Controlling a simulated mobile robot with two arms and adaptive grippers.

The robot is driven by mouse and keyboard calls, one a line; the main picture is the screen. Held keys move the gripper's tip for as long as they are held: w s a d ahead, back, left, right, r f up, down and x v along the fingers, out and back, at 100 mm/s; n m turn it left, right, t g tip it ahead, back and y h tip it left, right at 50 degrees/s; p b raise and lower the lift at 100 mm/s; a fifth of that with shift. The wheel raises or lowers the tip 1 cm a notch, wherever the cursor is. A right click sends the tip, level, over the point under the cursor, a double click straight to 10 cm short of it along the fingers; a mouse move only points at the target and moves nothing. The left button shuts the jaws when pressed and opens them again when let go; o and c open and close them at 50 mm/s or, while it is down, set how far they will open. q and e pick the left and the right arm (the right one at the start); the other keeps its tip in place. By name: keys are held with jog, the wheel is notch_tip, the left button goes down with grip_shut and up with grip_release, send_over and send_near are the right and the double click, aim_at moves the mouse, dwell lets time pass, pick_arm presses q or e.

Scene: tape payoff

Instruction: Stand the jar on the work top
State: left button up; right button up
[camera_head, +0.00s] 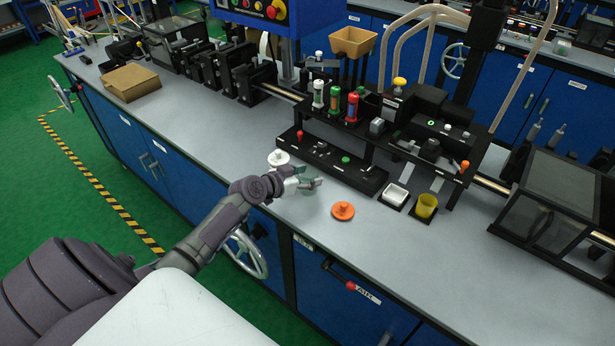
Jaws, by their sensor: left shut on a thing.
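My left gripper (308,184) reaches in over the grey work top (446,262), near its front edge. It is shut on a small grey-green thing (303,174), which looks like the jar. The fingers and the wrist hide part of it. I cannot tell whether it touches the work top or is held just above it, nor whether it is upright. My right gripper is not in view.
An orange round piece with a knob (343,211) lies right of the gripper. A white round piece (278,158) is just behind it. A black fixture (330,163) stands behind. The front right is clear.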

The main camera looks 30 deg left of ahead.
pick_arm(q)
jog(key=shift+f, duration=0.35)
jog(key=o, duration=1.5)
jog(key=shift+c, duration=0.2)
jog(key=shift+r, duration=0.15)
jog(key=b+v, duration=0.1)
jog(key=v, duration=1.1)
